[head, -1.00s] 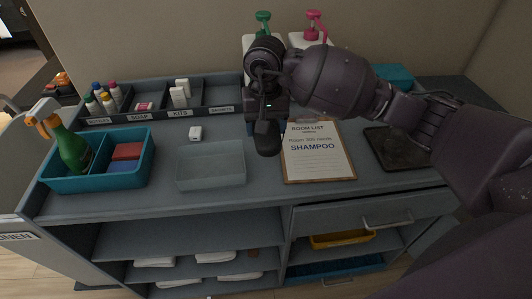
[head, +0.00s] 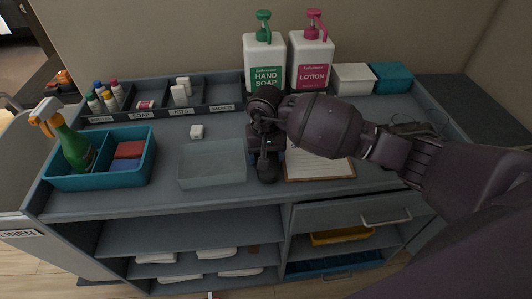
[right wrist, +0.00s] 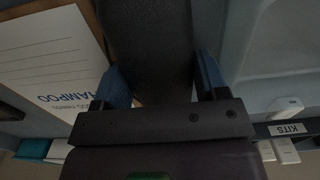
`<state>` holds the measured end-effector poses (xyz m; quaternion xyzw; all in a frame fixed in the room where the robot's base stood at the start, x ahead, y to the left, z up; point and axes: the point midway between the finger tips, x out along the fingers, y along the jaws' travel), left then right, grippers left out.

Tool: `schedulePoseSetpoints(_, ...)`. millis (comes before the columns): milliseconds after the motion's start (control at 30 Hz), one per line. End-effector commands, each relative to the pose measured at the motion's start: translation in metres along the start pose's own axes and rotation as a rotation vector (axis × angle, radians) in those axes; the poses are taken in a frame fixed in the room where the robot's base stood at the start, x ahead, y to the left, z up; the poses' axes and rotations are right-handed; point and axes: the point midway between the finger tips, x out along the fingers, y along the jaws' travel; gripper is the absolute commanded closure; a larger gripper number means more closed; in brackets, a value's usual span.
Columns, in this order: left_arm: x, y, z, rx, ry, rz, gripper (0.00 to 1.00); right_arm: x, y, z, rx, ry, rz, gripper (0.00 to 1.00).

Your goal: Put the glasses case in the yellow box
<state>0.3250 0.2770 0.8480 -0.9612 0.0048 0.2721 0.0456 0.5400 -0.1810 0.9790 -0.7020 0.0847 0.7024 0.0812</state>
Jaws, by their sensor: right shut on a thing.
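My right gripper (head: 266,150) is above the vanity top, between the clear tray and the clipboard. It is shut on the dark glasses case (head: 267,170), which hangs below the fingers. In the right wrist view the dark case (right wrist: 150,45) fills the space between the two blue-padded fingers of the gripper (right wrist: 163,82). The yellow box (head: 340,237) is in the open space below the drawer at the lower right; only its front part shows. My left gripper is in neither view.
A clear tray (head: 212,164) is left of the case and a clipboard (head: 320,168) is right, partly hidden by my arm. A teal caddy (head: 100,178) with a spray bottle stands at the left. Hand soap (head: 264,65) and lotion (head: 310,62) bottles stand behind. A drawer handle (head: 386,219) juts out above the yellow box.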

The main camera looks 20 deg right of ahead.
Motion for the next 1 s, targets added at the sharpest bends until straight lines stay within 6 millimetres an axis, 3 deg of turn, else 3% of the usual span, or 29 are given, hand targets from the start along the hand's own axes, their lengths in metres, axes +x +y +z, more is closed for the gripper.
schedulePoseSetpoints(233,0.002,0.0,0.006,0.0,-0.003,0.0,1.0,0.003,0.0,0.0,-0.001,0.001,0.0,0.58)
schedulePoseSetpoints(267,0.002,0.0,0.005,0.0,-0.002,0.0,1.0,0.004,0.0,0.0,-0.001,0.001,0.0,0.32)
schedulePoseSetpoints(333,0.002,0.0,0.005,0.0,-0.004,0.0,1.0,0.003,0.0,0.0,-0.001,0.0,0.0,0.23)
schedulePoseSetpoints(733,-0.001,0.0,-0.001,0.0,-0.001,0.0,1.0,-0.002,0.0,0.0,0.0,-0.001,0.0,0.23)
schedulePoseSetpoints(1000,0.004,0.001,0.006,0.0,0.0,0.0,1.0,-0.046,0.0,-0.002,-0.002,0.006,0.0,0.23)
